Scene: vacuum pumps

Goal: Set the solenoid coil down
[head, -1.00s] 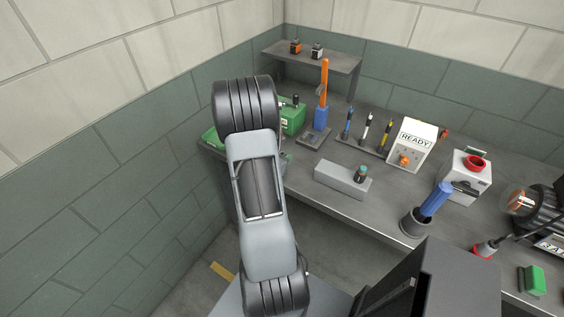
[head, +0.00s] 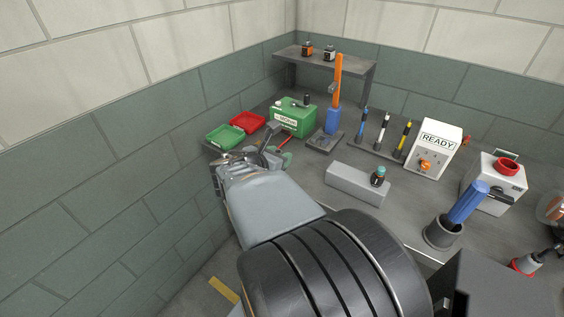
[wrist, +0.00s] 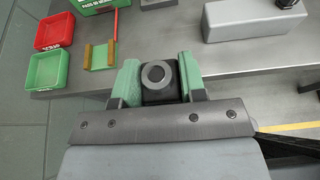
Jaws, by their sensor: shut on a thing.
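The solenoid coil (wrist: 156,84) is a dark block with a round bored boss on its face. In the wrist view it sits between the two green fingers of my gripper (wrist: 158,78), which are shut on it. The coil is over or near the front edge of the grey bench (wrist: 225,62); its height above the bench is unclear. In the head view my own arm covers most of the gripper, and I cannot make out the coil clearly there.
A green tray (head: 225,136) and a red tray (head: 247,122) lie at the bench's left end. A green case (head: 296,118) stands behind. A small fixture with tan rails (wrist: 89,56) is left of my gripper. A grey block (head: 352,184) lies to the right.

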